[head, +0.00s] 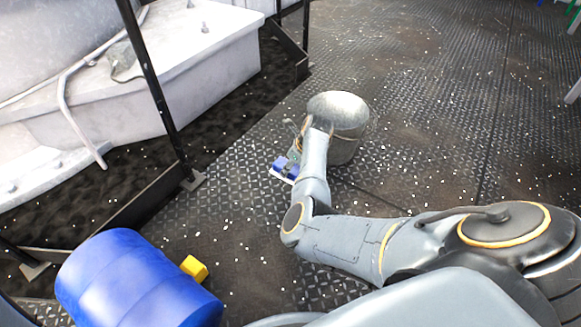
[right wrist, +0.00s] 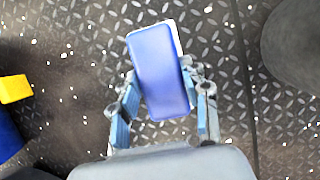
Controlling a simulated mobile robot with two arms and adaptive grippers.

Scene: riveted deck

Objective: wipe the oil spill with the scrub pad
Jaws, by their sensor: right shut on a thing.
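The scrub pad (head: 283,166) is a blue block with a white layer along one edge. It also shows in the right wrist view (right wrist: 160,68), between the fingers of my right gripper (right wrist: 162,98), tilted slightly. My right gripper (head: 292,158) is shut on the pad in the head view, low over the deck beside a metal drum; I cannot tell whether the pad touches the deck. My arm partly hides the gripper there. I cannot make out a distinct oil spill on the dark, speckled deck. My left gripper is in neither view.
The grey metal drum (head: 345,150) stands just right of my right gripper. A blue barrel (head: 135,285) and a small yellow block (head: 194,268) are at the lower left. A black railing (head: 150,85) and white machinery (head: 200,60) border the left. Diamond-plate deck (head: 235,195) between is clear.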

